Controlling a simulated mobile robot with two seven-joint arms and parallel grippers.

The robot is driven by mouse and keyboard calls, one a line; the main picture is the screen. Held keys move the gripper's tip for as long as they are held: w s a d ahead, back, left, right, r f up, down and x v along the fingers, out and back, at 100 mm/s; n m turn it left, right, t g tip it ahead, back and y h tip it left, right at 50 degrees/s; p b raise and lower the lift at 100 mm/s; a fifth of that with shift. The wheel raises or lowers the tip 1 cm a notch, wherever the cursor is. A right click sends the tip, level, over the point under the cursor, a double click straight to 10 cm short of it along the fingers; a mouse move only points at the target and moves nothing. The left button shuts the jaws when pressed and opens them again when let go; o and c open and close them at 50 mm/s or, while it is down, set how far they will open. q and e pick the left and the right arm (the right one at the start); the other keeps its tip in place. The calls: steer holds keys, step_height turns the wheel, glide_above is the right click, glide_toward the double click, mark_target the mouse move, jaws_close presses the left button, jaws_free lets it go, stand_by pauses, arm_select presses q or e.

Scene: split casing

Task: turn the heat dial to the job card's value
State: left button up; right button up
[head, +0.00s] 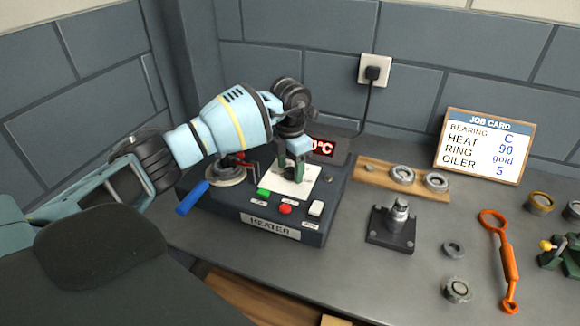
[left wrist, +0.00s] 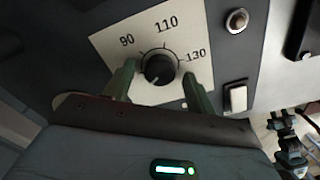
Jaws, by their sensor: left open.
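The heater (head: 325,228) is a dark box with a display (head: 325,148) reading "0°C", its left part hidden. In the left wrist view the black heat dial (left wrist: 159,67) sits on a white scale plate (left wrist: 104,45) marked 90, 110 and 130. A light mark on the dial appears to point down-left, away from the numbers. My left gripper (left wrist: 160,72) is open, with one green finger on each side of the dial; I cannot tell whether they touch it. It hides the dial in the head view (head: 296,170). The job card (head: 482,146) reads HEAT 90.
A green button (head: 263,191), a red button (head: 285,209) and a white switch (head: 316,208) are on the heater. A blue handle (head: 193,197) is at its left. A wooden board (head: 374,170) with rings, a dark stand (head: 392,233) and an orange tool (head: 508,262) lie rightward.

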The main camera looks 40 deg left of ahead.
arm_select(q)
steer(key=shift+f, duration=0.2)
steer(key=shift+c, duration=0.2)
steer(key=c, duration=1)
steer(key=shift+o, duration=0.2)
